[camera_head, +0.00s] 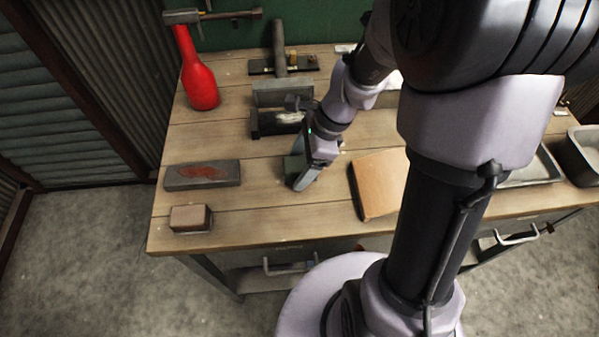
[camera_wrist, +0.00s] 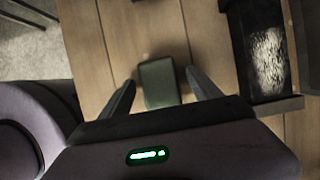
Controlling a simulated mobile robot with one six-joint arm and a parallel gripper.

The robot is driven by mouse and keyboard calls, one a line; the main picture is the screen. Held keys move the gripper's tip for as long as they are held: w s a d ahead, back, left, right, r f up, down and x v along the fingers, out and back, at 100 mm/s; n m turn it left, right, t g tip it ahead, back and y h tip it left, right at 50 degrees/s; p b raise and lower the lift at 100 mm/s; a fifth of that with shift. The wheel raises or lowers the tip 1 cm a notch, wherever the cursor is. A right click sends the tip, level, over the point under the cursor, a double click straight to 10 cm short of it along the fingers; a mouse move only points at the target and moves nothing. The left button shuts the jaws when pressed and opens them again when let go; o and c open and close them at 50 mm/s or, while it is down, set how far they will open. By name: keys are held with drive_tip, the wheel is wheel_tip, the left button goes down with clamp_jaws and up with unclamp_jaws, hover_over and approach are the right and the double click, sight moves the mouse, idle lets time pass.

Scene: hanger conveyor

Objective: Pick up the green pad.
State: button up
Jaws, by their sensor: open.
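The green pad (camera_wrist: 159,82) is a small dark green block lying on the wooden bench. In the wrist view it sits between the two fingers of my gripper (camera_wrist: 160,88), with a visible gap on each side. In the head view the green pad (camera_head: 292,167) shows only partly, as my gripper (camera_head: 300,182) covers much of it. My gripper points down, open and empty. The height of the fingertips above the bench is hard to tell.
A grey stone (camera_head: 202,175) with a red stain and a brown block (camera_head: 190,218) lie to the left. A tan board (camera_head: 379,184) lies to the right.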

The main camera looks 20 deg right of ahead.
drive_tip(key=shift+r, duration=0.1)
drive_tip(key=shift+c, duration=0.2)
drive_tip(key=c, duration=1.4)
drive_tip(key=shift+r, duration=0.15)
